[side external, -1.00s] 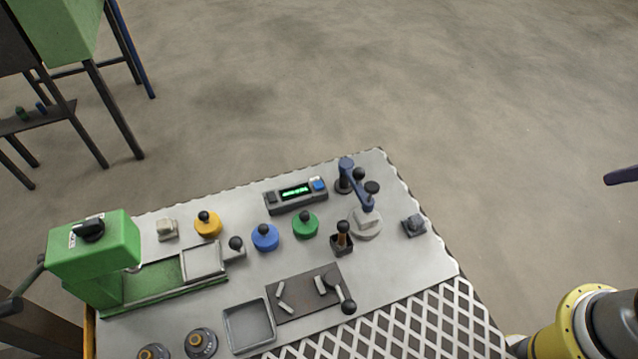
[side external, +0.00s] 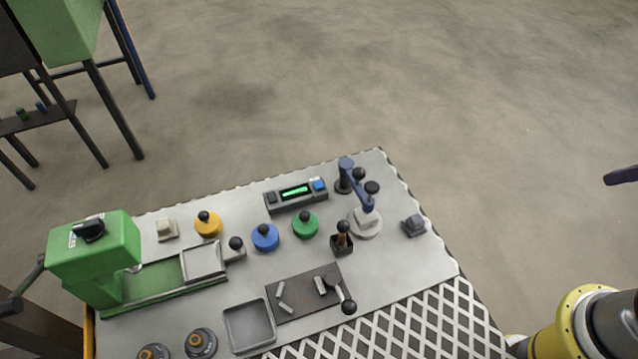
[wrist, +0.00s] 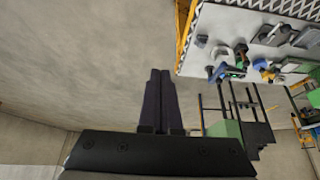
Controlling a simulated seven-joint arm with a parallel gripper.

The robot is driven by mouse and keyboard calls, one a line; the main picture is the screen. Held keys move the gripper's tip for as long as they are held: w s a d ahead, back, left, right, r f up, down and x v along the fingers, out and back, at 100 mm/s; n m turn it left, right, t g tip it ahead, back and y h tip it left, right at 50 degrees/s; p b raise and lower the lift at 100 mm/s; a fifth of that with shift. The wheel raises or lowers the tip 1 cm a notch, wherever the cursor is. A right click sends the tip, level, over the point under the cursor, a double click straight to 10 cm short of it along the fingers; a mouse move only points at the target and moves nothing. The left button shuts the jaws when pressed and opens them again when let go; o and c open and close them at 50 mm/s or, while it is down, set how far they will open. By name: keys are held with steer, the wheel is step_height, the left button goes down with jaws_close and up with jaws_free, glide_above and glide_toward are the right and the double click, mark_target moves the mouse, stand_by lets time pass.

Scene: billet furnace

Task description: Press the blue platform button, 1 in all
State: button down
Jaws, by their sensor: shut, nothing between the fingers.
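A round blue piece with a black knob (side external: 265,237) stands upright on the grey table, between a yellow one (side external: 207,224) and a green one (side external: 305,225). A small blue button (side external: 319,185) also sits on the right end of the display box (side external: 296,196). I cannot tell from the pictures which of these is the platform button. My gripper (wrist: 161,75) is shut and empty in the wrist view, its dark fingers together. It is well away from the table. A dark tip at the right edge of the side view looks like its fingers.
The table also holds a green machine (side external: 95,255), a blue lever arm (side external: 357,184), a small joystick (side external: 342,238), a grey tray (side external: 249,326) and a dark plate with small pieces. Open floor (side external: 480,90) lies behind and right of the table.

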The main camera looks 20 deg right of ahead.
steer(key=w+d+r+t+h, duration=0.1)
steer(key=w+r+t, duration=0.1)
steer(key=w+r, duration=0.35)
steer(key=w+d+r+t+h, duration=0.1)
steer(key=w+r, duration=0.2)
steer(key=w, duration=0.5)
steer(key=w+a+n+t+y, duration=0.1)
steer(key=w+a+n, duration=0.1)
steer(key=w+a, duration=0.45)
steer(key=w+a+n, duration=0.2)
steer(key=w+a, duration=0.1)
steer(key=w, duration=0.6)
steer(key=w+a+f+n+y, duration=0.1)
steer(key=w+a+f+n, duration=0.1)
steer(key=w+a+f, duration=0.35)
steer(key=w+a+f+n+y, duration=0.1)
steer(key=w+a+f+n, duration=0.1)
steer(key=a+f, duration=0.5)
steer(key=s+a+f+n+g, duration=0.2)
steer(key=s+a+f+n, duration=0.1)
steer(key=a+f, duration=0.8)
steer(key=shift+s+f, duration=0.15)
steer(key=shift+s, duration=0.1)
